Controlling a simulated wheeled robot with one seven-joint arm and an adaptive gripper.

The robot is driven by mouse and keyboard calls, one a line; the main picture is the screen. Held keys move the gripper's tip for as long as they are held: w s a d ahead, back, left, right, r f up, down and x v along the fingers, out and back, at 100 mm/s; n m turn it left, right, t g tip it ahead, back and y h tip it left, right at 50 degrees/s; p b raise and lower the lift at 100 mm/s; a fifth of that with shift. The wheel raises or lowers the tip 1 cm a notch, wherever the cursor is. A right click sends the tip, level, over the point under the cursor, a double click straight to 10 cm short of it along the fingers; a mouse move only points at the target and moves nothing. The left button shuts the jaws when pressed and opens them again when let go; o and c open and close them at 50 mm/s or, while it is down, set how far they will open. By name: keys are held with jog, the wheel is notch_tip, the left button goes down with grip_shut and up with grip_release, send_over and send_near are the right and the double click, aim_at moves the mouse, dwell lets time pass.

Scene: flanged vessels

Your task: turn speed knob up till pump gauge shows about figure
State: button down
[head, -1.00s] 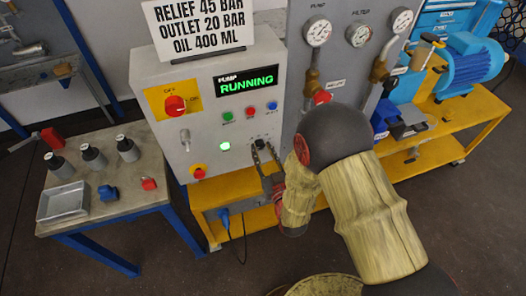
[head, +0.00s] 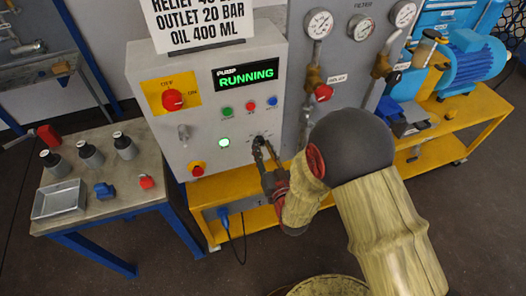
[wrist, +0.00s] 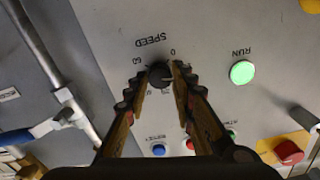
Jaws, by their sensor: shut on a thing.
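The black speed knob (wrist: 160,74) sits on the grey control panel, under the word SPEED in the wrist view, with scale marks around it. My gripper (wrist: 159,78) has a finger on each side of the knob and is shut on it. In the head view my gripper (head: 262,143) reaches the lower right of the panel and mostly hides the knob. The pump gauge (head: 319,23) is the leftmost round white dial on the grey board; its needle is too small to read surely.
A lit green run lamp (wrist: 242,72) is beside the knob. Coloured buttons (head: 250,106), a red rotary switch (head: 173,99) and a red stop button (head: 197,169) share the panel. A sign (head: 190,22) stands on top. A side table (head: 130,190) holds bottles and a tray.

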dwell(0.3)
jog(key=c, duration=1.5)
grip_release()
jog(key=shift+c, duration=0.2)
jog(key=shift+o, duration=0.2)
jog(key=v, duration=1.2)
